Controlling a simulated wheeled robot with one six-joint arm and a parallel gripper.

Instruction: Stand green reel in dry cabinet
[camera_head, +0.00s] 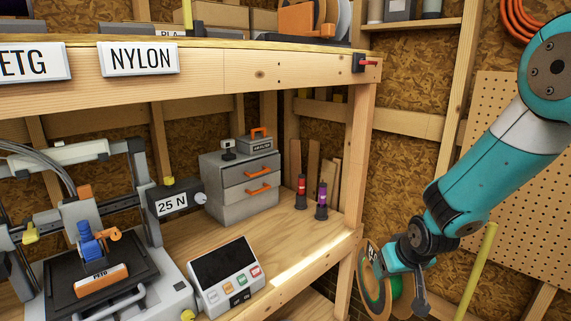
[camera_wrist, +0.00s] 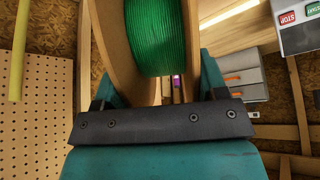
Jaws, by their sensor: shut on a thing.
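The green reel (camera_head: 372,278) hangs in the air at the right end of the wooden bench, in front of the bench's right post. It has tan flanges and a pale label in its middle. My gripper (camera_head: 390,268) is shut on it, and my wrist partly covers it. In the wrist view the reel's green winding (camera_wrist: 162,35) shows between two tan flanges, between the fingers of my gripper (camera_wrist: 158,82). A grey drawer unit (camera_head: 226,198) with orange handles stands on the bench; I cannot tell whether it is the dry cabinet.
A printer (camera_head: 150,290) and a control panel (camera_head: 226,275) stand on the bench. Two small dark posts (camera_head: 321,203) stand near its right end. The upper shelf (camera_head: 250,68) overhangs it. A yellow pole (camera_head: 478,265) and a pegboard (camera_head: 510,170) are at the right.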

